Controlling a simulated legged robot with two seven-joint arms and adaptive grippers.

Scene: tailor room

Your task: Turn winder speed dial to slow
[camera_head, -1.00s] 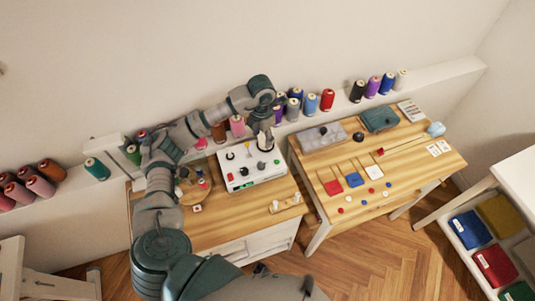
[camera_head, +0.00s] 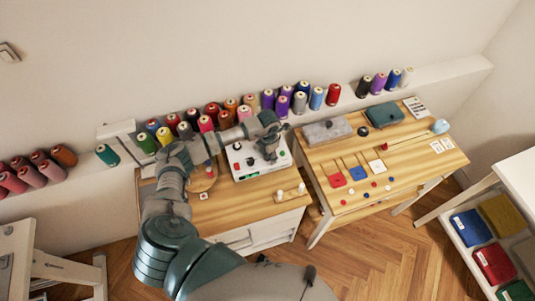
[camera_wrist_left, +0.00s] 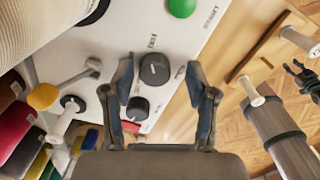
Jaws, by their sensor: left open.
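The winder (camera_head: 248,176) is a white box at the back of the left table. In the left wrist view its white panel (camera_wrist_left: 115,45) carries a black dial (camera_wrist_left: 154,68) with a label reading like FAST above it. A second black knob (camera_wrist_left: 138,108) sits just below. My left gripper (camera_head: 271,156) is over the right part of the winder. In the left wrist view my left gripper (camera_wrist_left: 160,72) is open, one finger on each side of the black dial. I cannot tell whether the fingers touch it. My right gripper is not clearly seen.
A green button (camera_wrist_left: 182,6) marked START is beside the dial. A metal lever with a yellow knob (camera_wrist_left: 42,97) and several thread spools are left of the fingers. Thread cones line the back ledge.

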